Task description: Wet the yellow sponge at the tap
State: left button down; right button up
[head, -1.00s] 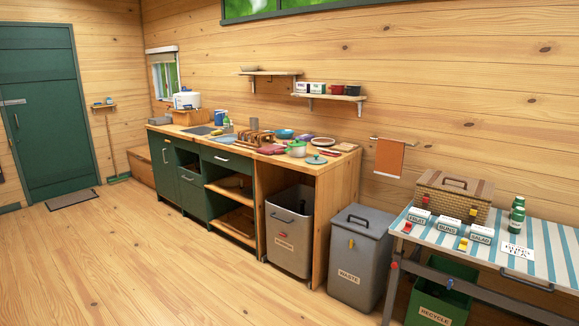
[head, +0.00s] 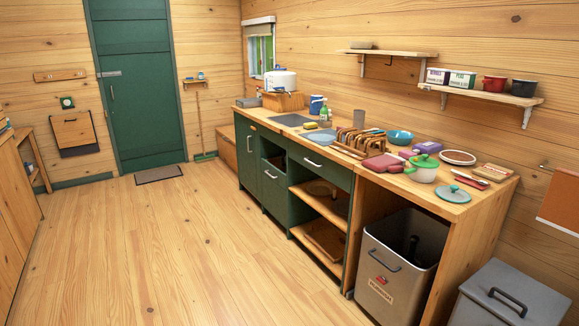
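A small yellow sponge (head: 310,125) lies on the counter just right of the dark sink area (head: 292,119), near the counter's front half. A white water container (head: 281,80) stands on a wooden box (head: 283,101) behind the sink, below the window. Its tap is too small to make out clearly. Neither of my grippers is in view.
The counter (head: 400,181) holds a rack, a blue bowl (head: 399,137), a green-lidded pot (head: 423,169) and boards. A grey open bin (head: 396,262) stands under its right end, beside a lidded grey bin (head: 510,292). The wooden floor (head: 190,240) before the counter is clear.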

aim_at(310, 125)
jog(key=i+j+u, duration=0.1)
jog(key=i+u, duration=0.25)
jog(key=i, duration=0.55)
jog(key=i+l+u, duration=0.15)
jog(key=i+u, duration=0.2)
jog(key=i, duration=0.55)
